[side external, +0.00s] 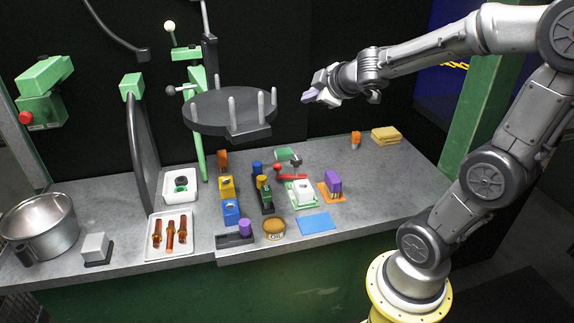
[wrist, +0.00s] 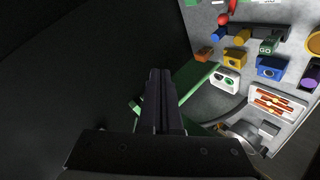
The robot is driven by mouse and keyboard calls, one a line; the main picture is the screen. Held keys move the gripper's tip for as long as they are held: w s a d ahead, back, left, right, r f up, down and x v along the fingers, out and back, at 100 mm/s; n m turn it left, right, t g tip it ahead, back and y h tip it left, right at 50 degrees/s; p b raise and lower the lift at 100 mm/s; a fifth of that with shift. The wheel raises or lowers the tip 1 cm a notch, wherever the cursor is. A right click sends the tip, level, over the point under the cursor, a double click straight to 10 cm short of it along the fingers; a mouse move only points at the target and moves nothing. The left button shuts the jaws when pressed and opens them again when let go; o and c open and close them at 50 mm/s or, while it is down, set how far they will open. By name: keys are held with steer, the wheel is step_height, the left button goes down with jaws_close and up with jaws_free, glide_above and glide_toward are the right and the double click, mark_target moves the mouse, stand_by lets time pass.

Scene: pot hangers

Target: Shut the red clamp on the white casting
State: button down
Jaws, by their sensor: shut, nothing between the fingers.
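The red clamp (side external: 292,177) stands just behind the white casting (side external: 303,188), with a red ball at its left end and a green and grey part above it. The casting sits on a green base on the grey worktop. I cannot tell whether the clamp touches the casting. In the wrist view a red ball and lever (wrist: 227,15) show at the top edge; the casting is not clearly visible there. My gripper (side external: 307,97) is high above the worktop, behind and above the clamp, apart from it. Its fingers (wrist: 160,100) are shut and empty.
A dark round platform with upright pegs (side external: 231,110) stands left of my gripper. Yellow (side external: 227,187) and blue blocks (side external: 231,211), a purple block (side external: 333,182) and a round tin (side external: 274,229) surround the clamp. A blue mat (side external: 318,224) lies in front. The right worktop is mostly clear.

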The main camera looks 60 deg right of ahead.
step_height(320, 180, down, 14)
steer(key=s+d+n+g+y, duration=0.1)
steer(key=s+n+g+y, duration=0.1)
steer(key=n+y, duration=0.5)
steer(key=shift+g+y, duration=0.3)
steer(key=shift+g, duration=0.4)
steer(key=shift+w+f, duration=0.15)
steer(key=x, duration=1)
steer(key=shift+f, duration=0.1)
steer(key=shift+w+d+f, duration=0.1)
steer(key=shift+w+d, duration=0.25)
steer(key=shift+w, duration=0.2)
steer(key=shift+w+d, duration=0.3)
steer(key=shift+w, duration=0.25)
steer(key=shift+w+d+f, duration=0.1)
steer(key=shift+w+d, duration=0.2)
steer(key=shift+w, duration=0.35)
